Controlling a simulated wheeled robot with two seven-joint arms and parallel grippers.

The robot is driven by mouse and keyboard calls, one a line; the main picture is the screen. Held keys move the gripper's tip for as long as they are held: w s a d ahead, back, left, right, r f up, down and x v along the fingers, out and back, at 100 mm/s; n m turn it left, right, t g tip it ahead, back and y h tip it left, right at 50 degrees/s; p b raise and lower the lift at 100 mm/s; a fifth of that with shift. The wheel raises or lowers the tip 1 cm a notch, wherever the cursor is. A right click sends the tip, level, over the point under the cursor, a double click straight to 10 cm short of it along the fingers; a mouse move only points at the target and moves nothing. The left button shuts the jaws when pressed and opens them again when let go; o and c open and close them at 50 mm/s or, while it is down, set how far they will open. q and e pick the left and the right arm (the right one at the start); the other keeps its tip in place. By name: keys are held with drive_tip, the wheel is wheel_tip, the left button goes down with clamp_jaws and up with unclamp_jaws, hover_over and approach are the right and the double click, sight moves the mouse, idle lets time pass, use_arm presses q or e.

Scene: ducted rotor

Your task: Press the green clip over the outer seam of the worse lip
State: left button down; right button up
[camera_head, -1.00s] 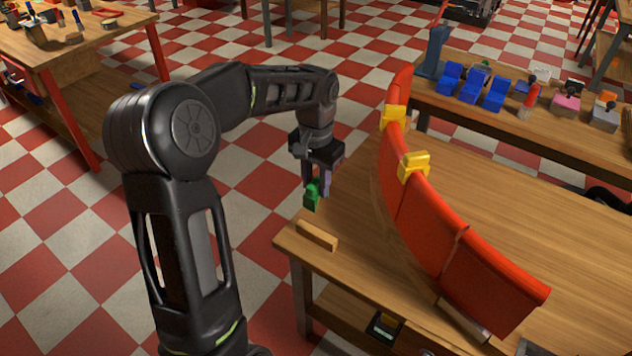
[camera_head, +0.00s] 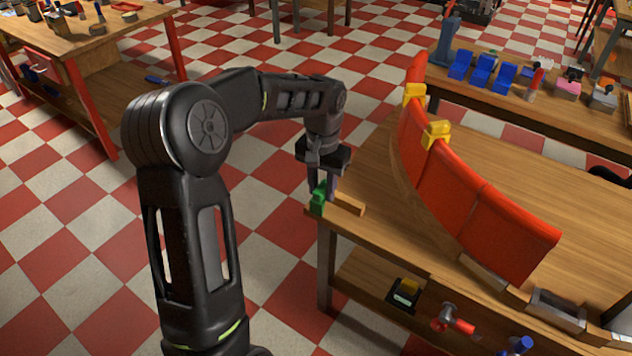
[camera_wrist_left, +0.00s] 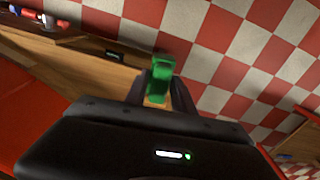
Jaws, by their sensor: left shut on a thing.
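The green clip (camera_head: 318,199) is held between the fingers of my left gripper (camera_head: 322,187), which is shut on it. It also shows between the fingertips in the left wrist view (camera_wrist_left: 160,78). The gripper is near the left corner of the wooden table, to the left of the curved red duct lip (camera_head: 470,190) and apart from it. Two yellow clips sit on the lip's top edge, one at the far end (camera_head: 414,95) and one nearer (camera_head: 436,133). Seams run between the red segments. My right gripper is not in view.
A small wooden block (camera_head: 349,203) lies on the table (camera_head: 375,165) beside the green clip. A back bench holds several blue blocks (camera_head: 482,71) and other parts. Below the table's front edge are a shelf with a black and yellow item (camera_head: 405,292) and a red-handled tool (camera_head: 455,320).

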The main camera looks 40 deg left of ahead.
use_arm(q)
drive_tip(key=s+d+f+m, duration=0.1)
drive_tip(key=d+f, duration=1.4)
drive_tip(key=d, duration=0.1)
drive_tip(key=shift+s+f, duration=0.3)
drive_tip(key=shift+f, duration=0.1)
